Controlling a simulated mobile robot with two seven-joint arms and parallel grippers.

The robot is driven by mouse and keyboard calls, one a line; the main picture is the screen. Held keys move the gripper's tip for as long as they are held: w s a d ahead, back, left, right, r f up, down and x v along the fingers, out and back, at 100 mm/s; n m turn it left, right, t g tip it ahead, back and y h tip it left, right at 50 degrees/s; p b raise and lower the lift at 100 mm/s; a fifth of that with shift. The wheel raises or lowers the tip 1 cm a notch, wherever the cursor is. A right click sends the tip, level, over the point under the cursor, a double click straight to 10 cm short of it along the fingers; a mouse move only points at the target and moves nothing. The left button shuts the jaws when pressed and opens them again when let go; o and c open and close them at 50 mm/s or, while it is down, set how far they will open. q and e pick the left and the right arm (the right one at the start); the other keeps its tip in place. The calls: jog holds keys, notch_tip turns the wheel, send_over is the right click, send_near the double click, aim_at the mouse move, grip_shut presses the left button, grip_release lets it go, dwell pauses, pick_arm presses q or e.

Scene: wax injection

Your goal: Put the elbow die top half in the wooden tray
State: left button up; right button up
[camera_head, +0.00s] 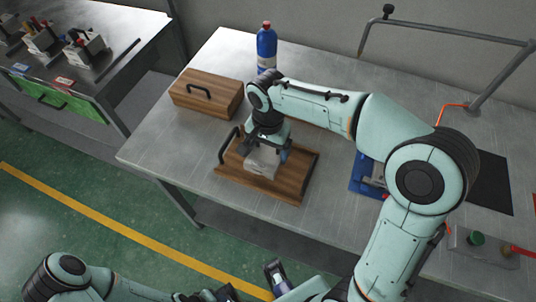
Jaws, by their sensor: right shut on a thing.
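The wooden tray (293,185) lies on the metal table, with a dark handle at its left end. My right gripper (265,147) points down over the tray and is shut on a pale grey block, which looks like the elbow die top half (262,164). The block is over or in the middle of the tray; I cannot tell whether it touches the tray floor. The gripper and wrist hide the block's upper part. My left gripper (254,288) is low at the bottom edge, away from the table, partly cut off; its jaw state is unclear.
A wooden box (205,98) with a dark handle stands behind the tray, with a blue bottle (266,46) at the back. A blue item (362,176) lies right of the tray, partly behind my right arm. A bent metal pipe frame (497,76) stands at the back right.

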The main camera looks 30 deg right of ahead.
aim_at(268, 150)
jog(key=shift+f, duration=1.65)
jog(key=shift+f+b, duration=0.2)
jog(key=shift+b, duration=0.15)
jog(key=o, duration=1.4)
jog(key=shift+o, duration=0.2)
jog(key=shift+r, duration=0.1)
notch_tip(268, 150, up, 12)
jog(key=shift+r+p, duration=0.1)
jog(key=shift+p, duration=1.1)
